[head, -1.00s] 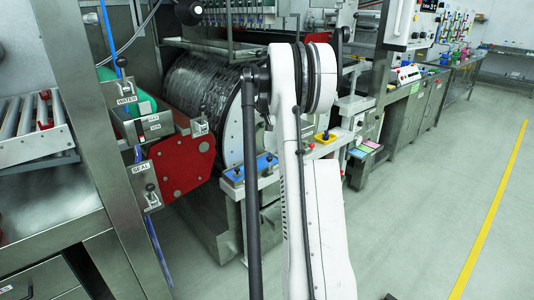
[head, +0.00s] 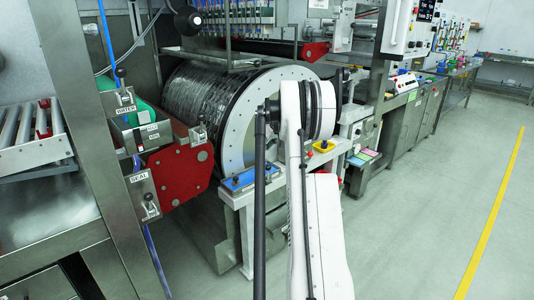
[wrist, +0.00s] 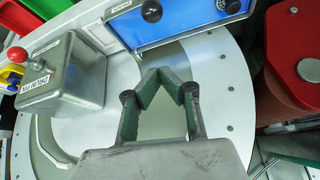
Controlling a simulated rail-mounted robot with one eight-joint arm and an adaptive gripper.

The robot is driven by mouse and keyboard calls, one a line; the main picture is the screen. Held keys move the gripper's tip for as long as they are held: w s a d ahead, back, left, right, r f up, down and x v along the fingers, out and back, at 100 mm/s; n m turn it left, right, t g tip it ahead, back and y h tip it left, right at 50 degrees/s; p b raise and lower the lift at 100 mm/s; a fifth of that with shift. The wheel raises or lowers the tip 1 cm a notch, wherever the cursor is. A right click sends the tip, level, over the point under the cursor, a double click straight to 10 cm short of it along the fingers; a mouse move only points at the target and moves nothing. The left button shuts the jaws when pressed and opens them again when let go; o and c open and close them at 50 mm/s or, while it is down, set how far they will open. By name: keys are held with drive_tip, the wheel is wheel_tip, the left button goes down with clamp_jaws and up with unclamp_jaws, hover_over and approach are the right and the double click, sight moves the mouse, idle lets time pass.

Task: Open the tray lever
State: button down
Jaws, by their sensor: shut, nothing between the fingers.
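In the wrist view my gripper (wrist: 163,78) is shut and empty. Its green-lined fingers point toward a blue panel (wrist: 190,27) with black knobs, apart from it as far as I can tell. The blue panel (head: 250,179) also shows in the head view, low in front of the drum (head: 195,95). No lever in view has a readable tray label, so I cannot tell which one is the tray lever. The gripper is hidden behind my arm in the head view.
A red block (wrist: 297,60) is at right. Levers labelled WATER (head: 124,100) and SEAL (head: 147,200) stand at left. The floor (head: 420,215) at right is clear.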

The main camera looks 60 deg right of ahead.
sight(268, 174)
drive_tip(key=x, duration=0.9)
drive_tip(key=shift+s+a+f+b, duration=0.15)
drive_tip(key=shift+s+a, duration=0.1)
drive_tip(key=shift+s, duration=0.35)
drive_tip(key=shift+s+a+b, duration=0.1)
drive_tip(key=shift+s+a, duration=0.2)
drive_tip(key=shift+s, duration=0.3)
drive_tip(key=shift+s+a+f+b, duration=0.15)
drive_tip(key=shift+s+a, duration=0.1)
drive_tip(key=shift+s, duration=0.35)
drive_tip(key=shift+a, duration=0.15)
